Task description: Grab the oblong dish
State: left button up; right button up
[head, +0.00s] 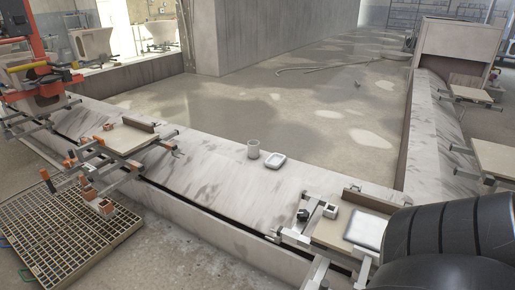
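A small white dish with a raised rim and rounded corners (275,161), which looks like the oblong dish, lies on the grey stained ledge (225,185) near the middle of the head view. Neither of my grippers is in view. A large black rounded part at the lower right looks like my own arm, and its gripper end does not show.
A board (330,231) on a metal frame at the lower right bears a white square piece (367,231) and a small white block (330,211). Another frame with a board (125,138) stands left. A yellowish floor grating (65,240) lies lower left. The ledge around the dish is clear.

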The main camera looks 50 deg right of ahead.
aim_at(276, 159)
jog(key=i, duration=2.05)
jog(key=z, duration=2.6)
jog(key=i, duration=1.3)
jog(key=u, duration=1.25)
